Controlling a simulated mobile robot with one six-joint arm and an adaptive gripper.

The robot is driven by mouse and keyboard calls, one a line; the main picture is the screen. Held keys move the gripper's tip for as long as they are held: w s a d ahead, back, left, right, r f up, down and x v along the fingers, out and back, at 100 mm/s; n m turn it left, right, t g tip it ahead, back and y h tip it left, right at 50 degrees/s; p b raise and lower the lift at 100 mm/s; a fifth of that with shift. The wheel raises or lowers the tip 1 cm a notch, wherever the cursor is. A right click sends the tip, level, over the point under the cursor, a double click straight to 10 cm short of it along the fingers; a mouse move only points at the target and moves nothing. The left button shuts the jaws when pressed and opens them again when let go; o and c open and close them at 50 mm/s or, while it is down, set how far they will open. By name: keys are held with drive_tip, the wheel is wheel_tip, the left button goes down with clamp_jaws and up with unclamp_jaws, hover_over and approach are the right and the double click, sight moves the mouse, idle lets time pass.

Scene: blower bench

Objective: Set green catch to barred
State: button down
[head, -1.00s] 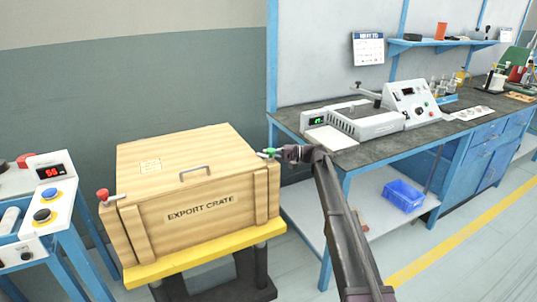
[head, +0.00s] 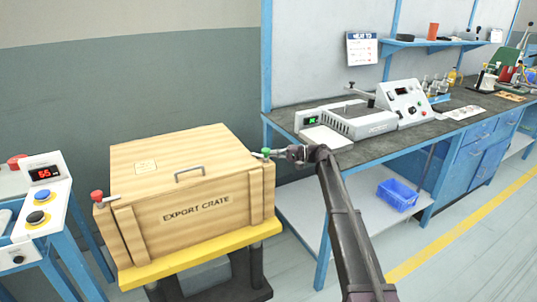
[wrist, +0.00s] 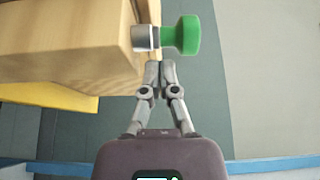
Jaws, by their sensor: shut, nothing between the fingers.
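The green catch (head: 266,152) is on the right end of the wooden export crate (head: 200,230), at its top edge. In the wrist view the catch (wrist: 187,36) shows as a green knob on a silver stem that sticks out past the crate's side (wrist: 75,40). My gripper (head: 284,153) is just right of the catch in the head view. In the wrist view my gripper (wrist: 161,68) is shut and empty, its fingertips close below the stem and knob. I cannot tell whether they touch.
A red-knobbed catch (head: 97,196) is on the crate's left end. The crate stands on a yellow-edged stand (head: 200,264). A workbench (head: 345,158) with instruments is close on the right. A control panel (head: 40,200) stands at the left.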

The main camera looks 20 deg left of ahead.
drive_tip(key=w+d+r+p, duration=0.2)
drive_tip(key=d+r+p, duration=0.2)
drive_tip(key=p, duration=0.1)
drive_tip(key=shift+r, duration=0.4)
idle(0.6)
drive_tip(key=shift+s, duration=0.1)
